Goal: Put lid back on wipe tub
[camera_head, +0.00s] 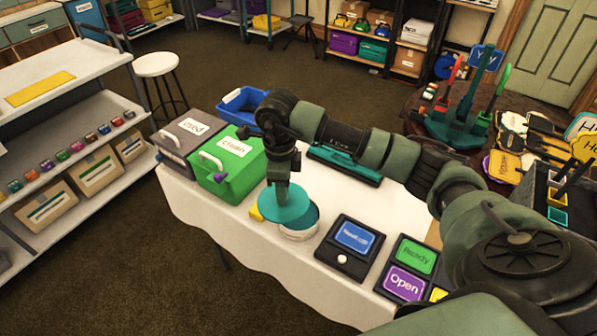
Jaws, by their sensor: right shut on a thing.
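My right gripper (282,192) points down and is shut on the round teal lid (276,209). The lid is held roughly flat over the left part of the wipe tub (299,235), a low round white tub on the white table. The tub's teal inside shows to the right of the lid, so the lid is off to the left of the opening. I cannot tell how large the gap between lid and rim is. The fingertips are small and partly hidden against the lid. My left gripper is not in view.
A green bin labelled "Clean" (232,172) and a grey bin (187,136) stand left of the tub. A yellow piece (256,212) lies beside it. A dark box with a blue sign (350,243) stands close on the right. A teal case (344,166) lies behind.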

